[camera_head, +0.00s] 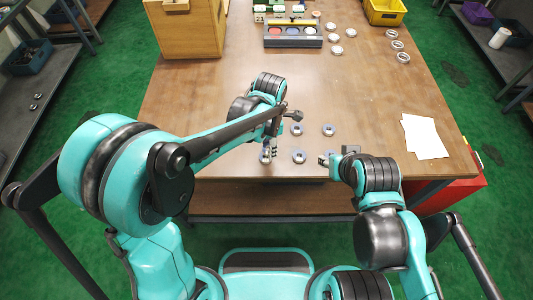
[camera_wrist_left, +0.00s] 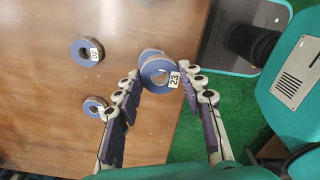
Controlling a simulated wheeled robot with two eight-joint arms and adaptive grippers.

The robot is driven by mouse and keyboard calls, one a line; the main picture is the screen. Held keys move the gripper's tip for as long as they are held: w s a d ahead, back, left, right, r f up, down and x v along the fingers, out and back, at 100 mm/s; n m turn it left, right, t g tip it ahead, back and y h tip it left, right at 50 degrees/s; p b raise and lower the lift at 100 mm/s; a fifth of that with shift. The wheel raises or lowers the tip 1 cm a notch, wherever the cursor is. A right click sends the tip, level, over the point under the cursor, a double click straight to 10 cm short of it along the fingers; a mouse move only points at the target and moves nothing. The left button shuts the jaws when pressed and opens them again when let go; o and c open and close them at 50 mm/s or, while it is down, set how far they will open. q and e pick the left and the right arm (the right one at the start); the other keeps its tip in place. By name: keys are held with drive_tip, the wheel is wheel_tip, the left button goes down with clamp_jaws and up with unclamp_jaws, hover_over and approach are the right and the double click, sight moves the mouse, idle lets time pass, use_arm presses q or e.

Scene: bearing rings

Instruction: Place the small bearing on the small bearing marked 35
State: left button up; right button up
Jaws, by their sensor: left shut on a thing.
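My left gripper (camera_head: 268,153) is near the front edge of the table. In the left wrist view its two fingers (camera_wrist_left: 161,78) are on either side of a blue-faced bearing ring (camera_wrist_left: 149,78) with a tag reading 23, and they are shut on it. Part of another round edge (camera_wrist_left: 150,53) shows just behind that ring; whether they touch I cannot tell. Two more blue-faced rings lie on the table, one (camera_wrist_left: 82,57) with a tag I cannot read surely and one (camera_wrist_left: 91,108) partly hidden by a finger. No tag reading 35 is legible. My right gripper (camera_head: 325,159) is near the front edge; its fingers are unclear.
Small rings (camera_head: 298,130), (camera_head: 328,130) and (camera_head: 298,156) lie on the wooden table (camera_head: 360,95). Several metal rings (camera_head: 398,45) lie at the back right. A wooden box (camera_head: 190,35), colored tray (camera_head: 292,42), yellow bin (camera_head: 384,12) and white papers (camera_head: 425,137) also stand or lie there.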

sight(266, 151)
use_arm(q)
drive_tip(key=shift+w+a+f, duration=0.5)
drive_tip(key=shift+w+a, duration=0.05)
drive_tip(key=shift+f+b, duration=1.1)
drive_tip(key=shift+f, duration=0.85)
drive_tip(key=shift+f, duration=0.15)
drive_tip(key=o, duration=1.2)
drive_tip(key=shift+o, duration=0.2)
